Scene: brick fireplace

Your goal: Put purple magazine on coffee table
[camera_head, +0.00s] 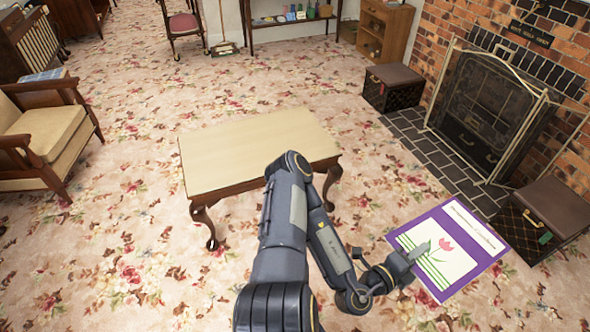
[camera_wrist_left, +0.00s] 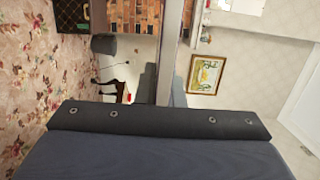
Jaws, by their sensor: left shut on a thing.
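The purple magazine (camera_head: 485,235) has a white panel with a pink tulip and green stripes. It is in the right part of the head view, held up in front of the patterned carpet near the hearth. My left gripper (camera_head: 418,252) is shut on its left edge. The coffee table (camera_head: 230,165) has a bare, pale top and dark curved legs. It stands mid-view, left of the magazine and beyond my left arm, which covers its near right part. In the left wrist view, a thin pale upright strip may be the magazine edge-on. My right gripper is not in view.
A brick fireplace with a folding screen (camera_head: 490,110) and dark tiled hearth is at right, with a dark box (camera_head: 393,88) and another box (camera_head: 540,215) beside it. An armchair (camera_head: 45,135) stands at left. Open carpet surrounds the table.

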